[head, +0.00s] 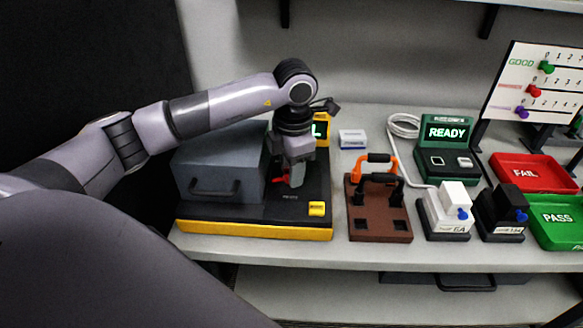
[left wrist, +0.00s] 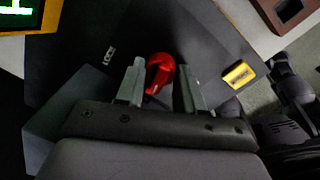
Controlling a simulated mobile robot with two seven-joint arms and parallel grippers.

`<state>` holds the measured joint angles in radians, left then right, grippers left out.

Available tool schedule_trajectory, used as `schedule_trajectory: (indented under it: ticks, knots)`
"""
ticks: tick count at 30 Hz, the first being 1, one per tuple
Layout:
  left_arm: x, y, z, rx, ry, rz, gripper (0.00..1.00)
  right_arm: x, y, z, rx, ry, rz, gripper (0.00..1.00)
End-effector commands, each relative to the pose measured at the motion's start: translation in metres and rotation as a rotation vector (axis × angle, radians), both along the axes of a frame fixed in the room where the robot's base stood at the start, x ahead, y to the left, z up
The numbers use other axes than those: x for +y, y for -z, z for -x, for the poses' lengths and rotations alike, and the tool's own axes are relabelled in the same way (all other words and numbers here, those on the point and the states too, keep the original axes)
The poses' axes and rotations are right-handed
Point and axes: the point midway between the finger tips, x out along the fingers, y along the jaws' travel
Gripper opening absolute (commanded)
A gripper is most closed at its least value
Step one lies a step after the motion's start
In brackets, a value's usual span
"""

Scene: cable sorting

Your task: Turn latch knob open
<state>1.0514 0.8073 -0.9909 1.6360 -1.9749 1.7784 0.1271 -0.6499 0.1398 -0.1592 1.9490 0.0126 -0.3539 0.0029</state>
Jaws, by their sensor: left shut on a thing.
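The latch knob (left wrist: 159,72) is a red curved handle on the dark top of a black-and-yellow station. It shows between the two fingers of my left gripper (left wrist: 161,68) in the left wrist view. In the head view my left gripper (head: 291,180) points down over the station, and a little red of the knob (head: 279,178) shows beside a finger. The gripper is shut on the knob. The station (head: 255,232) carries a grey box with a handle (head: 217,165) on its left. My right gripper is in neither view.
A yellow block (head: 317,209) sits at the station's front right. To the right are a brown stand with orange and black handles (head: 380,226), white and black connector blocks, a green READY unit (head: 447,133), and red FAIL (head: 533,173) and green PASS (head: 556,222) trays.

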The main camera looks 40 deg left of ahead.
Motion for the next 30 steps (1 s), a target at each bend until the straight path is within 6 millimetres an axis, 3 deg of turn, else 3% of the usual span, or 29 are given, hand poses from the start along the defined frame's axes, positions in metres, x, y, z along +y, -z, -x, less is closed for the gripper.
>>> schedule_trajectory:
  ticks: [30]
  knots:
    - [-0.0003,-0.0026,-0.0027,-0.003,-0.960,0.001,0.07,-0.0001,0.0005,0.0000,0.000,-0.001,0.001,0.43]
